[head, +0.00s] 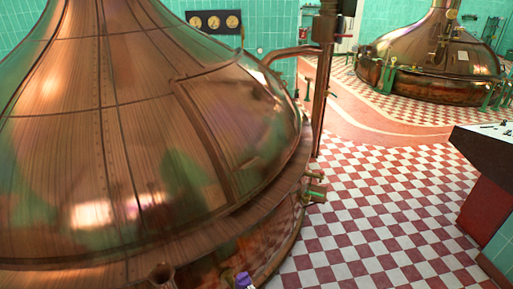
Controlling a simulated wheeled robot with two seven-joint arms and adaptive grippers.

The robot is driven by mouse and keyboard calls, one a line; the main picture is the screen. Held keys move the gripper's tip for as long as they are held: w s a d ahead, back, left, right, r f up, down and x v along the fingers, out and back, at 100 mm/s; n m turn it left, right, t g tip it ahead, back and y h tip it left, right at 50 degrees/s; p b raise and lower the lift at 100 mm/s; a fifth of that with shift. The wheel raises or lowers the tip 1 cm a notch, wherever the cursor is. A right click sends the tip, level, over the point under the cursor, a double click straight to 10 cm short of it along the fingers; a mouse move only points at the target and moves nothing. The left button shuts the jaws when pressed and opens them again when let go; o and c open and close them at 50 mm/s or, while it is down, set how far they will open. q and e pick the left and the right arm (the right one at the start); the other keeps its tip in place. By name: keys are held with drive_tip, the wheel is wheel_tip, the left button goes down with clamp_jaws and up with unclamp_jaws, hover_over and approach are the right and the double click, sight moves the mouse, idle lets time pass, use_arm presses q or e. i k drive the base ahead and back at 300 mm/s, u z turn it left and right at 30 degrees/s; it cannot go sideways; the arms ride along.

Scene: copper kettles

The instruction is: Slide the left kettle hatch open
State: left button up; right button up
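The left kettle (75,130) is a large copper dome that fills the left and middle of the head view. Its hatch (225,115) is a framed copper panel on the dome's right-hand slope, with raised strips along its top and left side. The panel looks shut, as no dark opening shows. Neither of my grippers can be made out in this view. Nothing is seen touching the hatch.
A copper pipe (290,52) runs from behind the dome to a dark upright post (322,85). A small purple item (243,280), unclear, is at the bottom edge. A second kettle (435,65) stands far right. A console (490,165) stands at right. Checkered floor (370,210) lies clear between.

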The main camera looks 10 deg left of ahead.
sight(252, 133)
drive_tip(key=i, duration=1.45)
drive_tip(key=u, duration=1.25)
